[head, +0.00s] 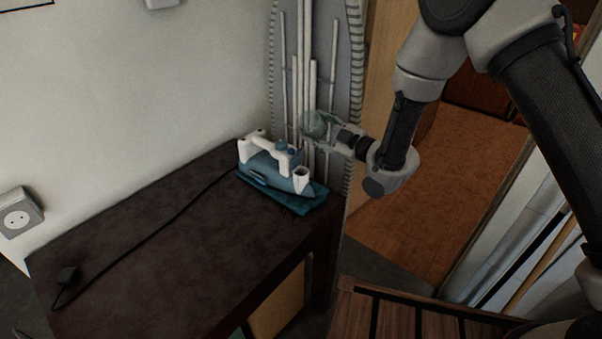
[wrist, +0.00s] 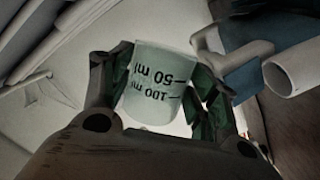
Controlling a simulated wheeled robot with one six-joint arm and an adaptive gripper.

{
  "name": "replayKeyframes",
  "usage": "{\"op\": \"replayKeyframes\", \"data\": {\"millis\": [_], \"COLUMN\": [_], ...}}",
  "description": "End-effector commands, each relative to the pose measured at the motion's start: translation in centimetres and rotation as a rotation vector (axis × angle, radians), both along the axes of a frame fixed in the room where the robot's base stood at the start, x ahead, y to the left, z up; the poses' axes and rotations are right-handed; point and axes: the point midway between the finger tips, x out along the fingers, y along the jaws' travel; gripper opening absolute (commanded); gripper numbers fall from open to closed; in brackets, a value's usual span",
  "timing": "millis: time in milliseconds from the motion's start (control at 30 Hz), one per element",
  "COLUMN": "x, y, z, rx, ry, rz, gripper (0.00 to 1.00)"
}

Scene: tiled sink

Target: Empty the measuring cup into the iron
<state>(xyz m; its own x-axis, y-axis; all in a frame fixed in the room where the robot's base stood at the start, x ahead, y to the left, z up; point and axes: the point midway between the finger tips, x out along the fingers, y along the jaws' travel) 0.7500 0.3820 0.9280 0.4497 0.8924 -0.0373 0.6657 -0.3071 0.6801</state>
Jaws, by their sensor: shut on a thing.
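In the head view my gripper (head: 326,138) holds the cup (head: 314,124) in the air, above and to the right of the iron. The iron (head: 272,167) is blue and white and rests on a teal base on the dark table. Its white round spout-like opening (head: 302,174) faces up; it also shows at the right in the wrist view (wrist: 291,76). The cup's contents cannot be made out.
The dark table (head: 150,230) is mostly clear, with a black cord and plug (head: 67,277) across it. An ironing board (head: 345,60) stands upright behind the cup. A wall socket (head: 18,213) is at left. A wooden slatted surface (head: 400,312) is at lower right.

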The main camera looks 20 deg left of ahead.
Motion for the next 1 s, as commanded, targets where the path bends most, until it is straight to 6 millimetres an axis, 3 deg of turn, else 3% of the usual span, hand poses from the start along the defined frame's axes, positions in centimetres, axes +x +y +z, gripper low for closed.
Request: {"op": "replayKeyframes", "data": {"millis": [200, 367, 1000], "x": [1.6, 2.4, 2.9], "y": [-0.6, -0.8, -0.9], "z": [-1.4, -3.8, -13.2], "rx": [0.079, 0.12, 0.164], "ry": [0.267, 0.407, 0.556], "rz": [-0.003, -0.003, 0.0], "gripper": [0.31, 0.31, 0.31]}}
